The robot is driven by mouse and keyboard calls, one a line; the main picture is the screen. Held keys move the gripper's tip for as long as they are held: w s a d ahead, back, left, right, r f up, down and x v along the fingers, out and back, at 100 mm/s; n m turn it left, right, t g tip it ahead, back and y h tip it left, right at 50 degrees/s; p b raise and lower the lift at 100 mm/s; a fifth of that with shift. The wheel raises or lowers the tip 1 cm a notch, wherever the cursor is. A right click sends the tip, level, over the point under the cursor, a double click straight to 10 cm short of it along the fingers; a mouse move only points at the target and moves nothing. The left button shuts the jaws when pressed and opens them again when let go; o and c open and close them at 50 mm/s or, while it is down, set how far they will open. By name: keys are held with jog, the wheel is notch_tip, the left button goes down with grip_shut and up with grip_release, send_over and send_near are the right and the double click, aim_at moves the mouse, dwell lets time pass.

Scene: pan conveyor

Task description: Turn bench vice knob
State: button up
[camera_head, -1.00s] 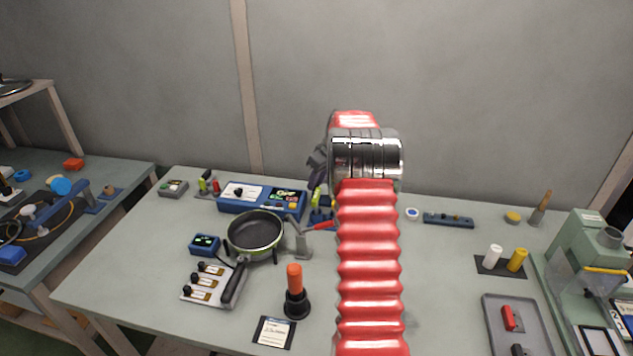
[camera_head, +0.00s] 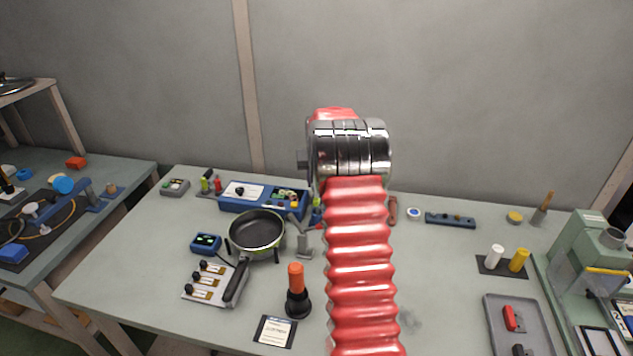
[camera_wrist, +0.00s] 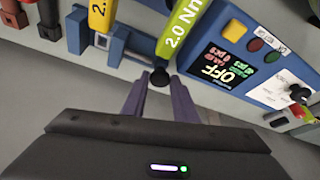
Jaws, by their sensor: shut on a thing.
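No bench vice or vice knob can be made out for certain. In the wrist view, my gripper (camera_wrist: 160,92) points at a blue rack, its two fingers on either side of the black end of a green tool (camera_wrist: 180,38) marked "2.0 Nm". It is shut on this tool, though the contact is hard to see. The tool still stands at the blue rack (camera_wrist: 128,52), beside a yellow tool (camera_wrist: 102,12). In the head view, my wrist and red arm hide the gripper and most of the rack.
A blue control box (camera_wrist: 245,55) with a display and buttons stands close to the right of the gripper. In the head view, a frying pan (camera_head: 256,230), a grey post with a red lever (camera_head: 305,240) and an orange-handled tool (camera_head: 296,280) stand left of my arm.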

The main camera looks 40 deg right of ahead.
jog(key=m, duration=0.2)
jog(key=m+g+h, duration=0.1)
jog(key=m, duration=0.2)
jog(key=shift+w+a+g, duration=0.15)
jog(key=shift+g, duration=0.15)
jog(key=m, duration=0.2)
jog(key=m+g+h, duration=0.1)
jog(key=m, duration=0.1)
jog(key=shift+w+m+g, duration=0.2)
jog(key=shift+m+g, duration=0.1)
jog(key=m+g, duration=0.1)
jog(key=m, duration=0.1)
jog(key=m+g, duration=0.1)
jog(key=m, duration=0.2)
jog(key=shift+w, duration=0.2)
jog(key=shift+w+f+m+g+y, duration=0.1)
jog(key=shift+m+g+y, duration=0.4)
jog(key=shift+m, duration=1.1)
jog(key=shift+m+g, duration=0.3)
jog(key=shift+m, duration=0.2)
jog(key=o, duration=1.1)
jog(key=shift+c, duration=0.2)
